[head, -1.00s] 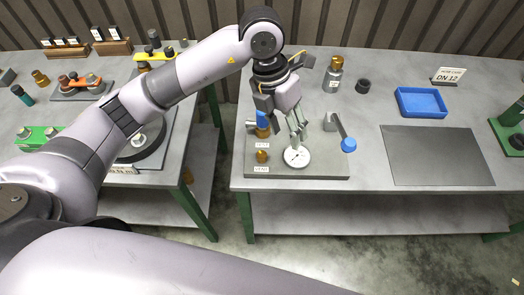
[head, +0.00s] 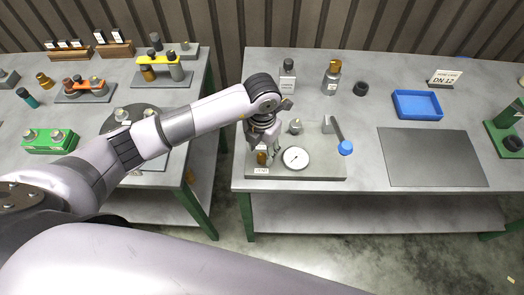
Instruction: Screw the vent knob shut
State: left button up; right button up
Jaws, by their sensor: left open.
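The vent knob (head: 262,158) is a small brass knob at the front left of a grey base plate (head: 325,171), behind a white label (head: 261,171). My left gripper (head: 263,155) points down over the knob, with its fingers around or just beside it. I cannot tell whether they touch it. The gripper is open, and its fingers and arm hide part of the knob and the back left of the plate. My right gripper is not in view.
A round white gauge (head: 295,158) stands close right of the knob. A grey lever with a blue end (head: 345,148) is farther right. Bottles (head: 332,78) stand behind, with a blue tray (head: 419,104) to the right. The dark mat (head: 432,157) is bare.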

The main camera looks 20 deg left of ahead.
aim_at(262, 156)
pick_arm(q)
jog(key=shift+f, duration=1.55)
grip_shut()
